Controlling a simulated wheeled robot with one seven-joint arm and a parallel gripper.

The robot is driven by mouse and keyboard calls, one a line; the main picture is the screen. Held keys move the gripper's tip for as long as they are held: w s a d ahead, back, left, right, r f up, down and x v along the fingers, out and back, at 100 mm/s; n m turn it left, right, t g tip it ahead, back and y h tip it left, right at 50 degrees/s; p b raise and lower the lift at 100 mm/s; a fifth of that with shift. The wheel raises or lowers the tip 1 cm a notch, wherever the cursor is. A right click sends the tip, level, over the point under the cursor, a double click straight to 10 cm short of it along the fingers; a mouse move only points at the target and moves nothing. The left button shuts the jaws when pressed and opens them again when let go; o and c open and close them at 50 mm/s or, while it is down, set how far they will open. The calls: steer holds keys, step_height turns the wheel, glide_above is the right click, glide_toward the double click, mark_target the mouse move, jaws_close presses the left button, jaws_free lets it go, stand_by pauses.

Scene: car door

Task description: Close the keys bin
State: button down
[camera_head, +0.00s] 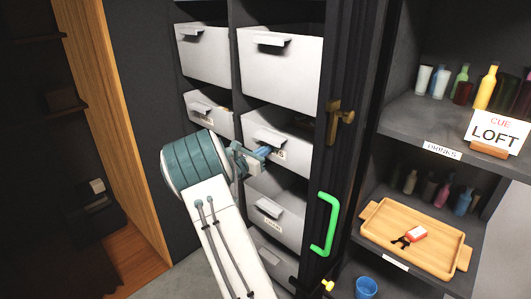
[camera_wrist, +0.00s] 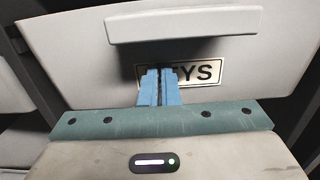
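The keys bin (camera_head: 295,130) is a light grey drawer with a lip handle, in the right column of the bin rack, second from the top in view. Its front (camera_wrist: 90,60) fills much of the wrist view, with the handle (camera_wrist: 185,24) across the top. Its label (camera_wrist: 205,72) reads "YS", the rest hidden behind my fingers. My gripper (camera_head: 265,151) is in front of the bin, below the handle. Its blue fingertips (camera_wrist: 160,74) are together with nothing between them, at or very near the label; contact is unclear. How far out the bin stands is hard to tell.
Other grey bins surround it: one above (camera_head: 285,72), one below (camera_head: 275,218), and others to the left (camera_head: 203,55). A dark door with a green handle (camera_head: 325,225) stands to the right. Beyond it are shelves with bottles and a wooden tray (camera_head: 400,240).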

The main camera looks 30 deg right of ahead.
steer(key=shift+s+d+r, duration=0.15)
steer(key=shift+d, duration=0.1)
steer(key=b+v, duration=0.3)
steer(key=v, duration=1.1)
steer(key=s+a+f+m+g+y, duration=0.15)
steer(key=s+m+g+y, duration=0.55)
steer(key=s, duration=1)
steer(key=s+a+m+t+y, duration=0.5)
steer(key=s+a+m+y, duration=0.6)
steer(key=a, duration=0.5)
steer(key=s+m, duration=0.2)
steer(key=s, duration=0.1)
steer(key=shift+a+r+m, duration=0.25)
steer(key=shift+a+m, duration=0.05)
